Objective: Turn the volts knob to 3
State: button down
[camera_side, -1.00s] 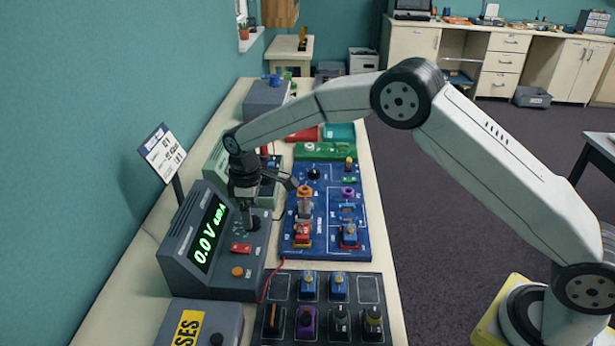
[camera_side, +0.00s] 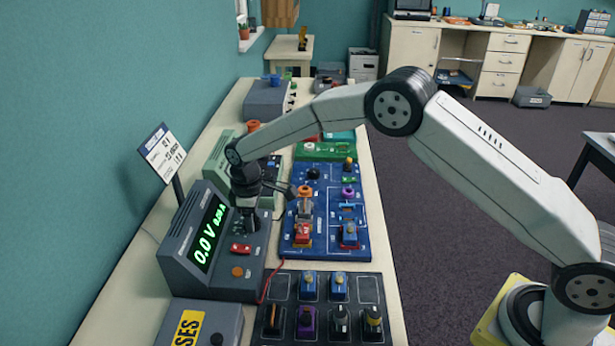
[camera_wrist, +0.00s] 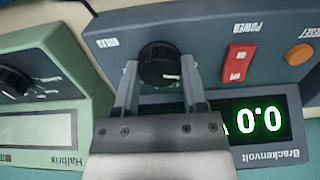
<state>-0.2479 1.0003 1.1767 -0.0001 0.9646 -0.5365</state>
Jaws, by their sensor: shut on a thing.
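The power supply (camera_side: 180,262), a dark grey unit, stands on the bench with a green display (camera_side: 208,233) reading 0.0 V. In the wrist view the display shows upside down as 0.0 (camera_wrist: 258,121), partly hidden by my gripper. A black ribbed knob (camera_wrist: 160,65) sits on the panel. My gripper (camera_wrist: 160,76) is shut on this knob, one finger on each side. In the side view my gripper (camera_side: 249,224) reaches down onto the panel and hides most of the knob.
A red power switch (camera_wrist: 238,63) and an orange reset button (camera_wrist: 298,54) sit beside the knob. A green Halbrix meter (camera_wrist: 60,90) stands close on the other side. A blue circuit board (camera_side: 325,215) and a dark parts tray (camera_side: 350,290) lie nearby.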

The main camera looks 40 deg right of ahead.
jog(key=shift+m, duration=3)
jog(key=shift+c, duration=0.7)
grip_release()
jog(key=shift+r, duration=3.95)
jog(key=shift+s+d, duration=0.1)
